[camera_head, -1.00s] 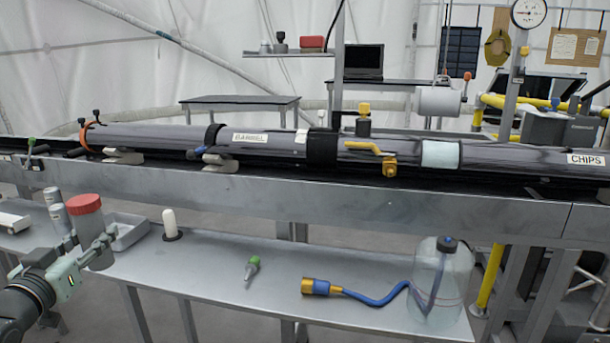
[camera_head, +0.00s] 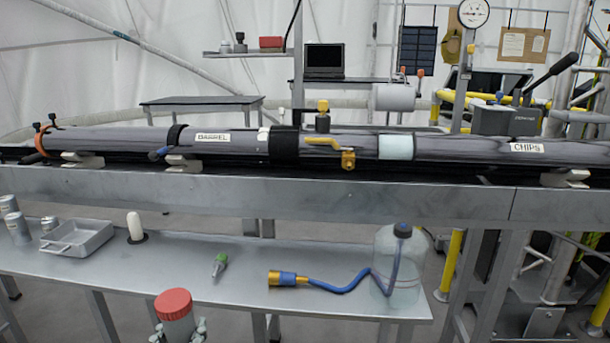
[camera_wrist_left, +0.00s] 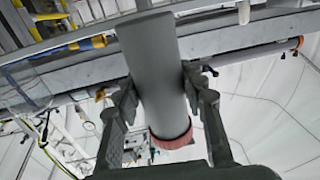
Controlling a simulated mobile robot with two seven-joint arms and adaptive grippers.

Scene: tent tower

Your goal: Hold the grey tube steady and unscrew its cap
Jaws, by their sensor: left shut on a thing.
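The grey tube (camera_head: 178,325) with its red cap (camera_head: 173,302) is at the bottom of the head view, in front of the metal bench's front edge. The cap is on the tube's upper end. My left gripper (camera_head: 179,334) is shut around the tube's body below the cap. In the left wrist view the two fingers grip the tube (camera_wrist_left: 155,65) from both sides, and the red cap (camera_wrist_left: 172,138) shows at one end. The tube's lower part is cut off in the head view. My right gripper is in neither view.
A long barrel (camera_head: 240,143) lies on the rail behind.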

